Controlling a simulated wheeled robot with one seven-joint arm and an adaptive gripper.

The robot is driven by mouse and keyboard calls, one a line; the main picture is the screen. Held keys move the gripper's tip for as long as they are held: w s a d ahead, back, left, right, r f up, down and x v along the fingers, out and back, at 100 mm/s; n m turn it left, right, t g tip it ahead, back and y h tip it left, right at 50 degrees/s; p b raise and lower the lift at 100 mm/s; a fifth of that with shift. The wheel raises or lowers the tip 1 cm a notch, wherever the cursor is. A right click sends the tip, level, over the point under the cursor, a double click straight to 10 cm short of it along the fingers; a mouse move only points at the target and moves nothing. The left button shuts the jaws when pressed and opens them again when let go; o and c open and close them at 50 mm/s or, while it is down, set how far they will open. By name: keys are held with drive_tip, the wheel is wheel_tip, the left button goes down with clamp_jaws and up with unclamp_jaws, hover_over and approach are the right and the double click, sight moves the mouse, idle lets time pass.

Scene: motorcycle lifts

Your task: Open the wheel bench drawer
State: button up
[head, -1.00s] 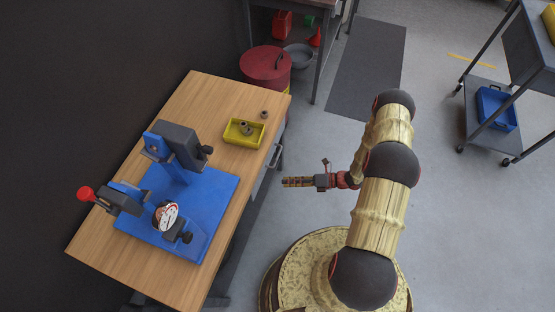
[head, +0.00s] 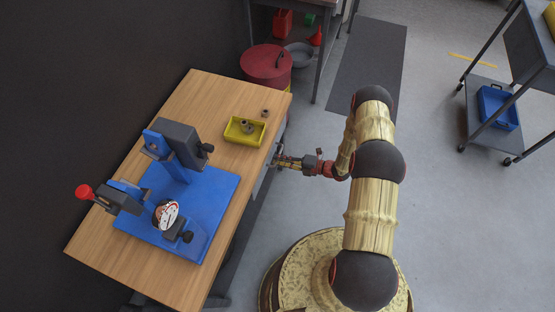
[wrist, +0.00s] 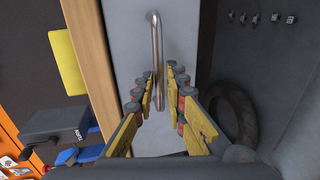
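The wheel bench (head: 215,95) has a wooden top and a grey drawer front (wrist: 183,25) on its right side. A metal bar handle (wrist: 157,50) stands out from the drawer front in the wrist view. My gripper (head: 279,160) is at the bench's right edge in the head view. In the wrist view my gripper (wrist: 156,82) is open, with one finger on each side of the handle's lower part. Gaps show between the fingers and the bar. In the head view the fingertips and handle are too small to separate clearly. The drawer appears closed.
A blue fixture (head: 190,210) and a yellow tray (head: 240,138) with small metal parts are on the bench. A red drum (head: 266,66) stands behind it. A black tyre (wrist: 235,108) lies beyond the drawer in the wrist view. The floor right of the bench is clear around my base.

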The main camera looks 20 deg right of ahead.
drive_tip(key=shift+w+a+f, duration=0.1)
drive_tip(key=shift+w+a, duration=0.25)
drive_tip(key=shift+a, duration=0.1)
clamp_jaws()
idle(0.6)
drive_tip(key=f+b+v, duration=0.1)
drive_tip(key=f+v, duration=0.1)
drive_tip(key=v, duration=1.1)
drive_tip(key=d+f+b+v, duration=0.1)
drive_tip(key=f+b+v, duration=0.1)
drive_tip(key=v, duration=1.2)
drive_tip(key=shift+s+f, duration=0.4)
drive_tip(key=shift+f, duration=0.4)
drive_tip(key=shift+d, duration=0.1)
